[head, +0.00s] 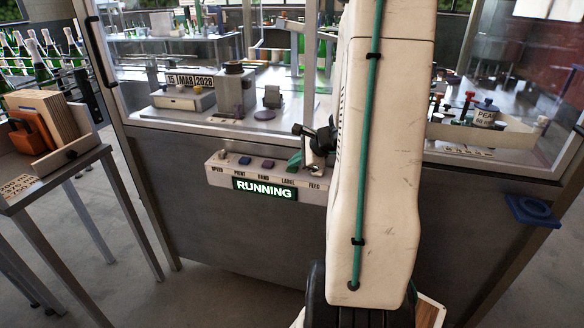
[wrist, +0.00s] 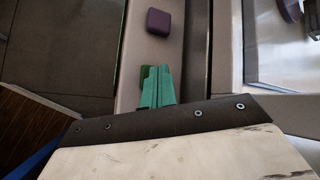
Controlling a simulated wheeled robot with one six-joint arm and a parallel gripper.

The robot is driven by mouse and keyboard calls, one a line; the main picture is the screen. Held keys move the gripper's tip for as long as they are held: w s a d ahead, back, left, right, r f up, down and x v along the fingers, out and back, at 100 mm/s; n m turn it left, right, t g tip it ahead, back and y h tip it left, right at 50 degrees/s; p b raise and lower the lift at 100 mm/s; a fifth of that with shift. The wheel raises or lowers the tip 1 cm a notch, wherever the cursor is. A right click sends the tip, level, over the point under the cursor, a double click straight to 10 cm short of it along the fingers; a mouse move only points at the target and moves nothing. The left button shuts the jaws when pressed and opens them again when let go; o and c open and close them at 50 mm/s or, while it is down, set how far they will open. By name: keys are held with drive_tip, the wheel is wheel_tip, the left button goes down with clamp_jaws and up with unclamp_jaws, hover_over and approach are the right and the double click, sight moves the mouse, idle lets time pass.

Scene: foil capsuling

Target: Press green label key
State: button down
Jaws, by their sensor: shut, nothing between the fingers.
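The green label key (wrist: 144,76) shows as a dark green strip in the wrist view, mostly hidden behind my fingertips. In the head view, green shows above the word LABEL on the control panel (head: 224,181), where key and fingertips blend together. My gripper (wrist: 158,86) has green fingers, shut together and empty, and it also shows in the head view (head: 295,160). The fingers are right over the label key; I cannot tell whether they touch it. The panel's display (head: 265,189) is lit and reads RUNNING.
The purple band key (wrist: 158,21) sits beside the label key, with the blue print key (head: 245,160) and speed knob (head: 223,154) farther left. My arm hides the panel's right end. A glass-sided machine (head: 220,225) stands behind the panel. A side table (head: 50,176) is at left.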

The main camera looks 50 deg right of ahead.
sight(296, 169)
drive_tip(key=shift+r, duration=0.95)
drive_tip(key=shift+r, duration=2.5)
